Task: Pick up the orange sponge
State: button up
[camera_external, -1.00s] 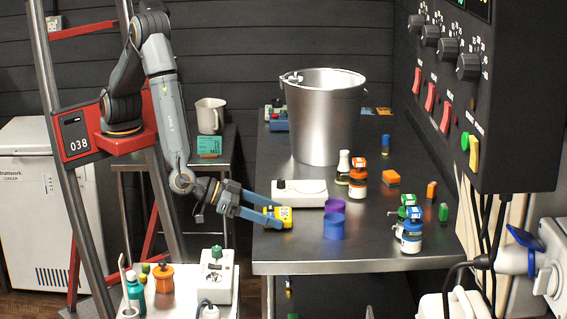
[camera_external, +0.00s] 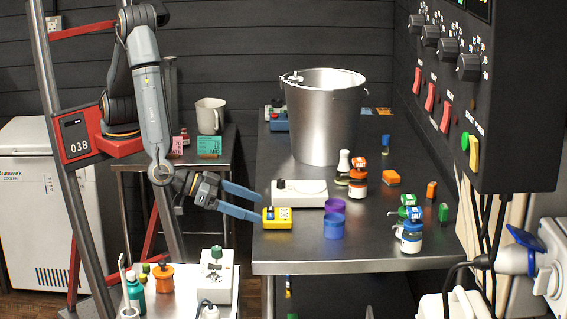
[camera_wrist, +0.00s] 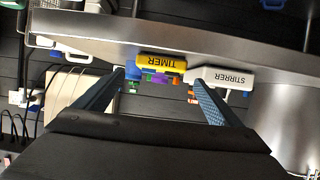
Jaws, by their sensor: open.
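An orange block (camera_external: 391,178), which looks like the sponge, lies on the dark steel bench right of the bucket. A smaller upright orange piece (camera_external: 431,190) stands farther right. My gripper (camera_external: 258,207) is open and empty at the bench's left edge, just left of the yellow timer (camera_external: 277,217). In the wrist view, my open fingers (camera_wrist: 160,80) point toward the bench edge, with the timer (camera_wrist: 162,63) ahead between them. I cannot clearly identify the sponge in the wrist view.
A white stirrer (camera_external: 300,193), purple-blue cups (camera_external: 334,228) and an orange-lidded jar (camera_external: 358,184) stand between my gripper and the orange block. The steel bucket (camera_external: 322,120) stands behind. Blue-capped bottles (camera_external: 411,237) stand front right. The bench's front middle (camera_external: 370,256) is clear.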

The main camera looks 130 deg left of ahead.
jog(key=s+d+r+m+h, duration=0.1)
jog(key=s+d+m+h, duration=0.2)
jog(key=d+h, duration=0.35)
jog(key=s+f+m+g+h, duration=0.2)
jog(key=s+m+g+h, duration=0.2)
jog(key=s, duration=0.9)
jog(key=shift+s+a+g, duration=0.25)
jog(key=shift+s+g, duration=0.15)
jog(key=shift+g, duration=0.1)
jog(key=shift+o, duration=0.4)
jog(key=s+a+m+g, duration=0.2)
jog(key=s+a+g, duration=0.2)
jog(key=s, duration=0.8)
jog(key=shift+s+a+f+y, duration=0.3)
jog(key=shift+a+y, duration=0.15)
jog(key=shift+a, duration=0.35)
jog(key=shift+w, duration=0.1)
